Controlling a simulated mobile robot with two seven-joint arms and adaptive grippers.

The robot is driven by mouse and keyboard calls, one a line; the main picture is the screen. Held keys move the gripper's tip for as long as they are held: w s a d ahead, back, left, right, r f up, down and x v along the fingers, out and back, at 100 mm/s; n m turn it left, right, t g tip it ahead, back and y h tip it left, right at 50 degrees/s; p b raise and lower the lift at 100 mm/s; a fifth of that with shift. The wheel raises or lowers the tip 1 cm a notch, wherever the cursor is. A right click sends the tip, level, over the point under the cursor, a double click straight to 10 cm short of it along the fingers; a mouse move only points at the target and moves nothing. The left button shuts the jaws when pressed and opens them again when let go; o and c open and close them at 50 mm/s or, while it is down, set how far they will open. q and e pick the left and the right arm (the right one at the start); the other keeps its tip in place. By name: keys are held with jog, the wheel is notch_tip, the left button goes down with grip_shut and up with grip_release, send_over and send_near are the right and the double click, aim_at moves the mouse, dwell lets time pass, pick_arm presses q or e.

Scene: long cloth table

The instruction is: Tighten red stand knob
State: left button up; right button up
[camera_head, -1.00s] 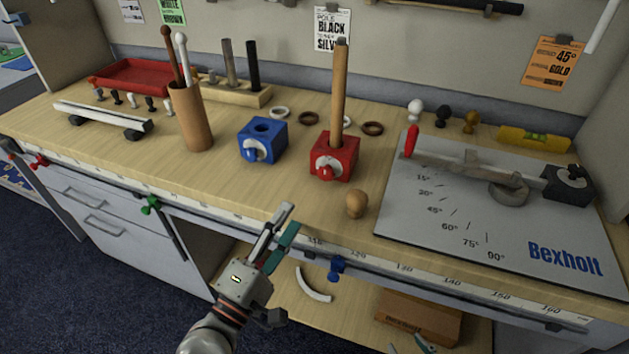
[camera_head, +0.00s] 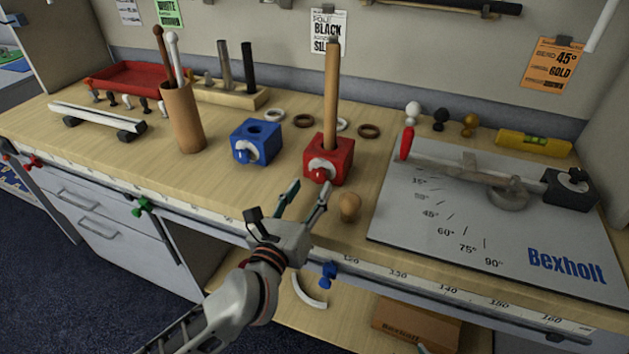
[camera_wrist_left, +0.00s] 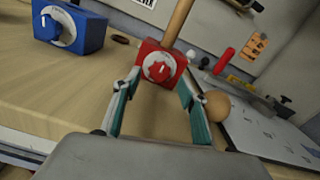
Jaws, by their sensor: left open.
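The red stand (camera_head: 341,158) is a block on the table with a tan wooden pole (camera_head: 331,95) upright in it. Its red knob (camera_head: 320,174) sits on a white dial on the front face. In the left wrist view the knob (camera_wrist_left: 159,70) shows between and beyond the fingertips, with its white pointer mark near upright. My left gripper (camera_head: 305,186) is open and empty, just in front of and below the knob, apart from it. In the left wrist view its two teal-sided fingers (camera_wrist_left: 158,84) are spread wide.
A blue stand (camera_head: 256,144) stands left of the red one. A wooden ball (camera_head: 349,206) lies close to the right of my left gripper. A cup of rods (camera_head: 184,118) is further left. The grey Bexholt board (camera_head: 480,235) fills the right side.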

aim_at(317, 177)
pick_arm(q)
jog(key=shift+x, duration=1.2)
jog(key=shift+w+d, duration=0.2)
jog(key=shift+w, duration=0.4)
pick_arm(e)
jog(key=shift+s+d+f, duration=0.1)
jog(key=shift+s+f, duration=0.2)
jog(key=shift+s, duration=0.1)
